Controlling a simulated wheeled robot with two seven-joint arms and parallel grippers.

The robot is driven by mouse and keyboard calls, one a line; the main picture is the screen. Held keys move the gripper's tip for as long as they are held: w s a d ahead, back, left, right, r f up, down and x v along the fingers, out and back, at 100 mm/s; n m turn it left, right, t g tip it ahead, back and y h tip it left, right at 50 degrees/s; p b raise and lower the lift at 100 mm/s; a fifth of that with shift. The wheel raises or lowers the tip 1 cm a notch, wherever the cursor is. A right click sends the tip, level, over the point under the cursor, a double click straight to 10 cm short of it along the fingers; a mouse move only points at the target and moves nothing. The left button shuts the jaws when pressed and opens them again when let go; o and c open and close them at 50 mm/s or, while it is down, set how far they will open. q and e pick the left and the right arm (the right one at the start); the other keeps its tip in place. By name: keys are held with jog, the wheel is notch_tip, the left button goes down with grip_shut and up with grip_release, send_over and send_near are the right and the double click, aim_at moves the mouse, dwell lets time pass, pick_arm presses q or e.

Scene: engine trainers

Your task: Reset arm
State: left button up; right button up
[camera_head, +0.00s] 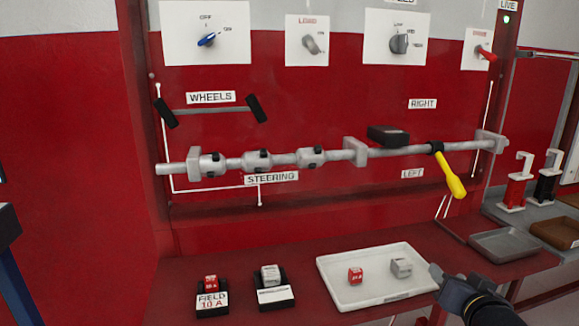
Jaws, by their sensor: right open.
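My right gripper (440,279) is dark grey and comes in at the bottom right. It is open, beside the right edge of the white tray (372,301); I see nothing between its fingers. In the tray lie a red block (355,275) and a grey block (401,267), apart from each other. My left gripper is not in view.
A red fuse holder marked FIELD 10 A (211,296) and a grey-topped holder (273,287) stand left of the tray on the red ledge. Knobs (399,43) line the panel top. A grey tray (505,244) and red and black stands are at right.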

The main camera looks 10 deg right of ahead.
jog(key=s+a+f+n+g+y, duration=0.35)
jog(key=s+a+f, duration=0.3)
jog(key=a, duration=0.35)
jog(key=s+a+f+n+g+y, duration=0.3)
jog(key=s+a+f+g+y, duration=0.2)
jog(key=s+a, duration=0.4)
notch_tip(320, 180, up, 31)
jog(key=a+p, duration=0.1)
jog(key=p, duration=2.9)
jog(key=shift+w+a+f, duration=0.15)
jog(key=shift+w+a, duration=0.15)
jog(key=shift+a, duration=0.05)
